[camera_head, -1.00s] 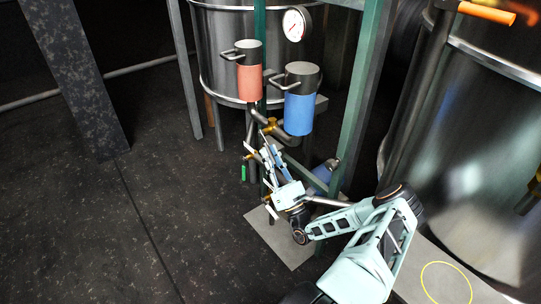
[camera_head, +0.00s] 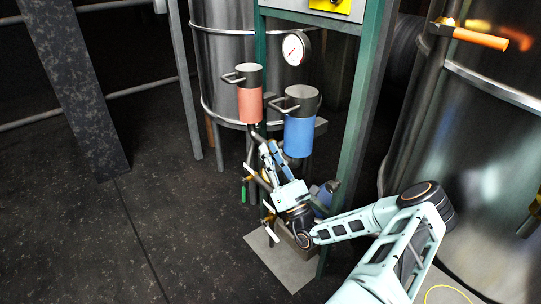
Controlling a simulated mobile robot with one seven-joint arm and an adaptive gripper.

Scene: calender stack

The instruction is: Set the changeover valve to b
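My gripper (camera_head: 268,148) reaches up and away among the pipes below the red filter housing (camera_head: 250,104) and the blue filter housing (camera_head: 299,136). Its two pale blue fingers show with a narrow gap between them. I cannot tell whether anything is between the tips. The brass valve on the pipe between the two housings is now hidden behind or beside the fingers, so its handle position and any a or b marking cannot be read. A small green-handled part (camera_head: 243,193) hangs low at the left of the pipes.
A green frame post (camera_head: 352,140) stands close right of the gripper. A round gauge (camera_head: 295,48) sits above the housings. A steel tank (camera_head: 222,60) stands behind, and a larger one (camera_head: 490,130) with an orange handle (camera_head: 480,39) at right.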

